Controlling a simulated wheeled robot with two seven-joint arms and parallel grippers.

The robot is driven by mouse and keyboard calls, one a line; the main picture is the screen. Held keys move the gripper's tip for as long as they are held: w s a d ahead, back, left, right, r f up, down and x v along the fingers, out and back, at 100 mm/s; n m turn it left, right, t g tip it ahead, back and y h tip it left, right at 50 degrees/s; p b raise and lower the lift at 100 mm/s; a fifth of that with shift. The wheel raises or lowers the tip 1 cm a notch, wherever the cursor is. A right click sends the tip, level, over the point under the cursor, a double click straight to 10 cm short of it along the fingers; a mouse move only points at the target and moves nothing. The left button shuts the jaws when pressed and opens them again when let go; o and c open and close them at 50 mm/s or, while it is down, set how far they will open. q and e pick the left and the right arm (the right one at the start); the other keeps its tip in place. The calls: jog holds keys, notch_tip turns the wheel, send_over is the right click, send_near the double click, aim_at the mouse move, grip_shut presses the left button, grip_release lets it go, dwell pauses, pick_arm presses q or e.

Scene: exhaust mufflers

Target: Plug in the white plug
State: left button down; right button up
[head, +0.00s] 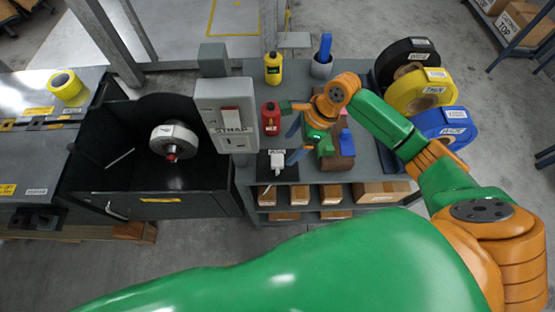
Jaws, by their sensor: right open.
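A small white object that looks like the white plug (278,161) is on a dark mat (290,176) at the front left of the grey workbench. My right gripper (294,141) is over the bench, just right of the plug. Its two grey-blue fingers are spread apart with nothing seen between them, and the lower finger is close to the plug's right side. I cannot tell whether it touches. I cannot make out a socket. My left gripper is out of view.
A red bottle (271,118), a yellow bottle (273,68) and a cup with a blue-handled tool (321,66) stand nearby. Black, yellow and blue reels (421,93) line the right side. A black open bin (110,168) holding a white-and-grey round part is left.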

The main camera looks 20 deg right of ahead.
aim_at(279, 160)
jog(key=shift+a+f, duration=0.1)
jog(key=shift+f, duration=0.05)
jog(key=shift+x, duration=0.8)
jog(key=b+x, duration=0.1)
jog(key=x, duration=0.4)
jog(key=shift+s+a, duration=0.1)
jog(key=shift+a, duration=0.15)
